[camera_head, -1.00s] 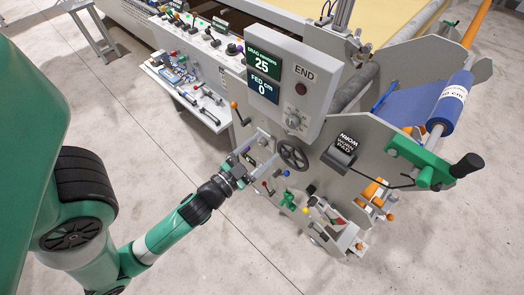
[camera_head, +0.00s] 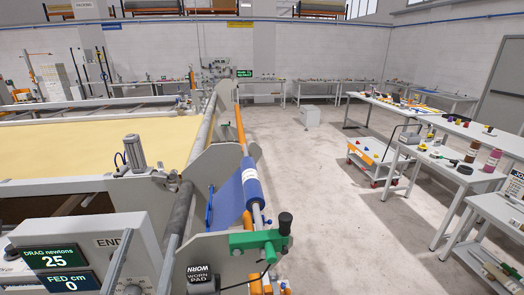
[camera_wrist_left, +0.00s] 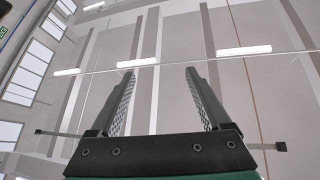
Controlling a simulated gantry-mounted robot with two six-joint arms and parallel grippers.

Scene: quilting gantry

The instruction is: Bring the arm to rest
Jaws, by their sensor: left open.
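My left gripper (camera_head: 152,237) shows at the bottom left of the head view, its two grey fingers pointing up in front of the machine's end panel. In the left wrist view my left gripper (camera_wrist_left: 160,68) is open, with its fingers wide apart and nothing between them. That view looks up at the ceiling and its lamps. The rest of my left arm is below the head view's edge. My right gripper is in neither view.
The quilting machine's display (camera_head: 52,269) reads 25 and 0. A blue roll (camera_head: 250,184) and a green clamp with a black knob (camera_head: 262,239) stand to its right. A cart (camera_head: 376,158) and white tables (camera_head: 437,170) stand at the right. The middle floor (camera_head: 310,200) is clear.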

